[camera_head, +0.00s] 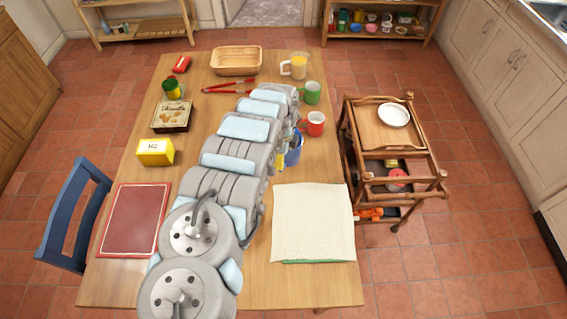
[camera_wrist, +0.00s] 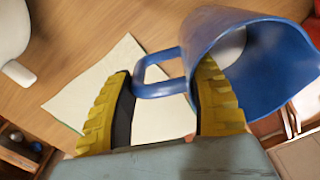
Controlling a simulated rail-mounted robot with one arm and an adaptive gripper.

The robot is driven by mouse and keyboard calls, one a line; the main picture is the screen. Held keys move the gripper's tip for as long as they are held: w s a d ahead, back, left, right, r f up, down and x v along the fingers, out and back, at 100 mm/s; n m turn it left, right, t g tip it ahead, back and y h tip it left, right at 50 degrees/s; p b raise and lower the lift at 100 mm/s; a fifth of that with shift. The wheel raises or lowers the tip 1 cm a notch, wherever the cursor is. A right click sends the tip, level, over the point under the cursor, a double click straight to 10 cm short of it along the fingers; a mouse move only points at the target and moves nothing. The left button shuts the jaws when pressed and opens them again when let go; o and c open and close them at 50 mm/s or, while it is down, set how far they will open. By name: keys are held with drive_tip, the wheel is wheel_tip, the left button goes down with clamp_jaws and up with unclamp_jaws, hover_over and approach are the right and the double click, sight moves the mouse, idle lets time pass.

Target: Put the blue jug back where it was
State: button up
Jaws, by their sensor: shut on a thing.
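The blue jug (camera_head: 295,151) is at the right side of the wooden table, partly hidden behind my arm in the head view. In the wrist view, the jug (camera_wrist: 270,60) is tilted with its open mouth facing the camera and its handle to the left. My gripper (camera_wrist: 164,78) has yellow ridged fingers, one left of the handle and one overlapping the jug's mouth. It is shut on the jug, with the handle side between the fingers. In the head view the fingers are mostly hidden by the arm. Whether the jug touches the table cannot be told.
A red mug (camera_head: 315,123) and a green mug (camera_head: 310,92) stand just beyond the jug. A pale cloth (camera_head: 313,222) lies nearer, on the table's right. A wooden trolley (camera_head: 426,160) stands to the right. A juice jug (camera_head: 298,66) and basket (camera_head: 236,61) are at the back.

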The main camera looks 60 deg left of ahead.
drive_tip(key=shift+w+a+f, duration=0.1)
drive_tip(key=shift+w+f, duration=0.1)
drive_tip(key=shift+f, duration=0.1)
drive_tip(key=shift+w+a+f, duration=0.1)
drive_tip(key=shift+w+f, duration=0.05)
drive_tip(key=shift+f, duration=0.25)
drive_tip(key=shift+f+b, duration=0.7)
drive_tip(key=shift+f, duration=0.6)
drive_tip(key=o, duration=1.2)
drive_tip(key=shift+r, duration=0.15)
drive_tip(key=shift+r+p, duration=0.7)
drive_tip(key=shift+r, duration=5.2)
